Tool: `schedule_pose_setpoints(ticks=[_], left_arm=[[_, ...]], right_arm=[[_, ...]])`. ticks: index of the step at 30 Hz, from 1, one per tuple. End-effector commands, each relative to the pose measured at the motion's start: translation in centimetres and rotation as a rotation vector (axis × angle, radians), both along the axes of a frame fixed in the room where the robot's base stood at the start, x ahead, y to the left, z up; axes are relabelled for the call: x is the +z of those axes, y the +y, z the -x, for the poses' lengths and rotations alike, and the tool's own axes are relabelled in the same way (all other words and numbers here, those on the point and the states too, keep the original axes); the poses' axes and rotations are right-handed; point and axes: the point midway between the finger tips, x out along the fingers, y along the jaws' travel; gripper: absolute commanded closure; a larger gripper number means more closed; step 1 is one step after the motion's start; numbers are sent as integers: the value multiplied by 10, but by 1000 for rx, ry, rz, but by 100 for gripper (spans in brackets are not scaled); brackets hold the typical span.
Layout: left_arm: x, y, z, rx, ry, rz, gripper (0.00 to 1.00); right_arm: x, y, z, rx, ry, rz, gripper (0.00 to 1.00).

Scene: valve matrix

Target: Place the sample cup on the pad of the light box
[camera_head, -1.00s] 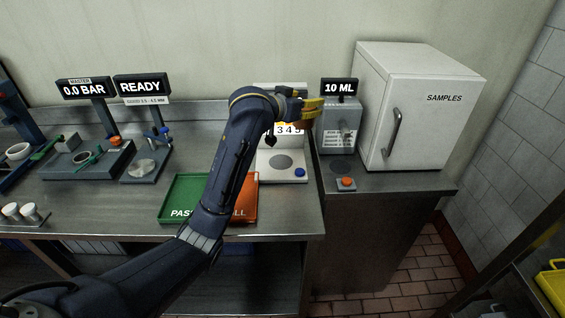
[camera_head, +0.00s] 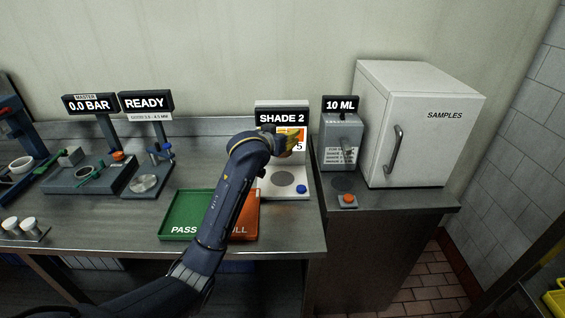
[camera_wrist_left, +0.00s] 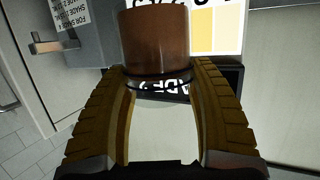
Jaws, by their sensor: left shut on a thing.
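My left gripper (camera_head: 294,143) is in front of the light box's colour chart, above and slightly right of the round grey pad (camera_head: 283,179). In the left wrist view the yellow fingers (camera_wrist_left: 158,78) are closed around the lower part of a brown cylindrical sample cup (camera_wrist_left: 155,40). In the head view the cup is hard to make out behind the fingers. The light box (camera_head: 268,187) is pale, with a blue button and a sign reading SHADE 2 (camera_head: 282,118). Its pad is bare. The right gripper is not in view.
Green (camera_head: 186,212) and orange (camera_head: 246,212) trays lie left of the light box, the orange one partly behind my arm. A 10 ML dispenser (camera_head: 341,140) and an orange button (camera_head: 348,200) stand right. A white SAMPLES fridge (camera_head: 425,135) stands beyond, its door shut.

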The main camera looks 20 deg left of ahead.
Motion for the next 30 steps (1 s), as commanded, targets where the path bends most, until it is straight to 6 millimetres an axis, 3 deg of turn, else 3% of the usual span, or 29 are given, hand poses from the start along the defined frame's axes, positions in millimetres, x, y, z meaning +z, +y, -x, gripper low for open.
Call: schedule_pose_setpoints(ticks=[3, 7, 17, 24, 30], left_arm=[[-26, 1, 1, 1, 3, -2, 87], [-45, 0, 0, 0, 1, 0, 87], [-65, 0, 0, 0, -1, 0, 87], [-94, 0, 0, 0, 1, -2, 87], [-103, 0, 0, 0, -2, -1, 87]], right_arm=[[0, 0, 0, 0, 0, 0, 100], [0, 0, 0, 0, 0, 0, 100], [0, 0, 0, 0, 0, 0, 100], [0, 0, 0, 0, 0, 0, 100], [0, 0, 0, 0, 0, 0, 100]])
